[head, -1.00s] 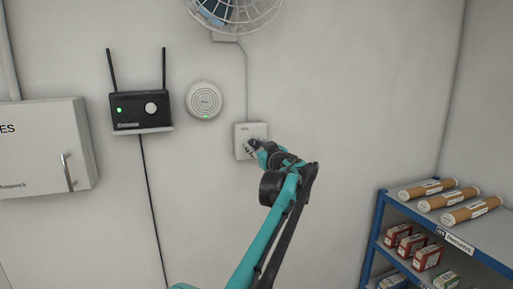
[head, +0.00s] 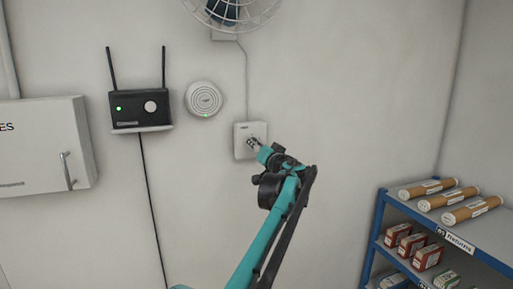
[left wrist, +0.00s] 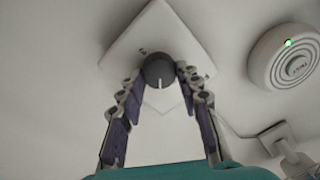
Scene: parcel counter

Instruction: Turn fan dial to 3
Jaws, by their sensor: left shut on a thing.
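The fan dial is a dark grey round knob (left wrist: 159,71) with a white pointer line, on a white square wall plate (left wrist: 150,32). In the left wrist view the plate looks turned and the pointer line points down in the picture. My left gripper (head: 256,146) is at the plate. Its fingers (left wrist: 160,75) are on both sides of the knob, shut on it. My right gripper is not in view.
A round white wall unit (head: 204,99) with a green light is left of the plate. A black router (head: 128,110) on a small ledge and a white cabinet (head: 45,145) are farther left. A blue shelf (head: 384,215) with tubes and boxes stands at right.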

